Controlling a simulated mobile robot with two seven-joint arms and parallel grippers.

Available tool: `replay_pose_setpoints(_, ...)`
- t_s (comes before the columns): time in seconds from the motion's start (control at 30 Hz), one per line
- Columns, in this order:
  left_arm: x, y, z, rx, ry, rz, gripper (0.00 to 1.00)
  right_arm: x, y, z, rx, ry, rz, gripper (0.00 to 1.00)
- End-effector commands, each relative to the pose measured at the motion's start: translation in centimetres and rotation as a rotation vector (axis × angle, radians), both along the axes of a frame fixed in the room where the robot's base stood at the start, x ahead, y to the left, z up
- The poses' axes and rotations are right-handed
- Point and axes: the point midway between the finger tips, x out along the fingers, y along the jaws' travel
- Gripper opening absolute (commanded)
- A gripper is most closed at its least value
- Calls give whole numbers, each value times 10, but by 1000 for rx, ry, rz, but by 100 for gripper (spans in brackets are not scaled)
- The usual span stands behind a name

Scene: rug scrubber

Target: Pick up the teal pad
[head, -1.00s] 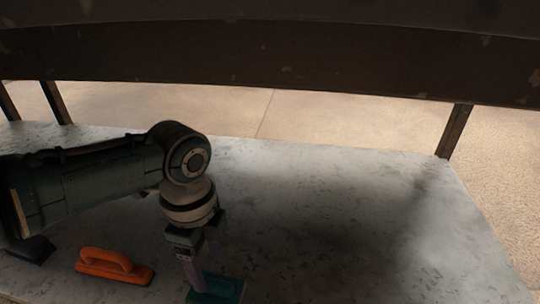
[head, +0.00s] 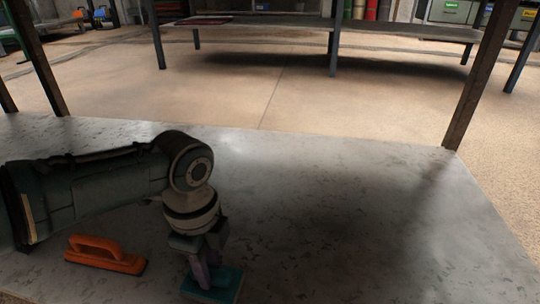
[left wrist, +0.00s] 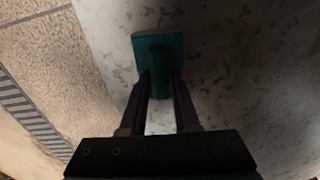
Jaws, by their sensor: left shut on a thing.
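The teal pad (head: 228,283) is at the bottom of the head view, over the grey mottled table top (head: 340,220). My left gripper (head: 207,277) points down and is shut on the pad from above. In the left wrist view the pad (left wrist: 160,47) shows as a teal rectangle beyond the fingers, and the left gripper's fingertips (left wrist: 160,78) are on its upright middle part. I cannot tell whether the pad touches the table. My right gripper is not in view.
An orange tool with a loop handle (head: 105,254) lies on the table left of the pad. The table to the right is clear. A post (head: 478,80) stands at the right back corner. A long bench (head: 390,32) stands farther back across the floor.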

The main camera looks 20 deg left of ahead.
Motion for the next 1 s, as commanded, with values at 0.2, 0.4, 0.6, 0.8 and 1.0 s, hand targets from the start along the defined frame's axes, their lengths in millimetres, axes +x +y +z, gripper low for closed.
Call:
replay_pose_setpoints(0.2, 0, 0, 0, 0, 1, 0, 0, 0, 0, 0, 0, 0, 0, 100)
replay_pose_setpoints(0.4, 0, 0, 0, 0, 1, 0, 0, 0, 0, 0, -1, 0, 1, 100)
replay_pose_setpoints(0.6, 0, 0, 0, 0, 0, 0, 0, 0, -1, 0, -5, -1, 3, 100)
replay_pose_setpoints(0.8, 0, 0, 19, 1, 0, 0, 0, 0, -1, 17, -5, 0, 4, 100)
replay_pose_setpoints(1.0, 0, 0, 62, 0, 0, -1, 0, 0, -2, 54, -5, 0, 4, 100)
